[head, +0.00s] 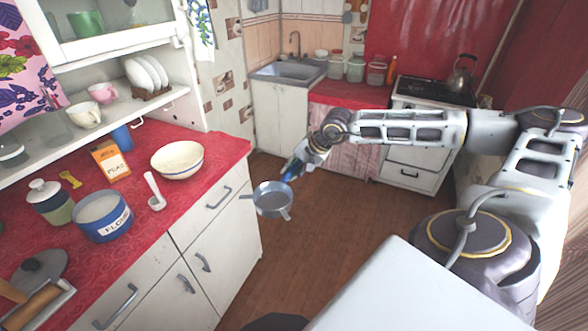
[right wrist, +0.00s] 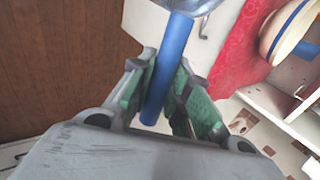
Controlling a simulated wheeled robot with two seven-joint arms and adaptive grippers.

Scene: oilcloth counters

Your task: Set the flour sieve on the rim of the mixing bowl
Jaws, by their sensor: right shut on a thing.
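The flour sieve (head: 272,200) is a grey round pan-like tool with a blue handle (right wrist: 166,72). My right gripper (head: 295,167) is shut on that blue handle and holds the sieve over the floor, in front of the counter's edge. In the right wrist view the green finger pads (right wrist: 165,95) lie on both sides of the handle, and part of the sieve shows at the top. The mixing bowl (head: 178,160) is cream with a dark band and stands on the red counter, to the left of the sieve and apart from it. My left gripper is not in view.
A shelf hangs above. The floor (head: 320,220) beside the counter is clear.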

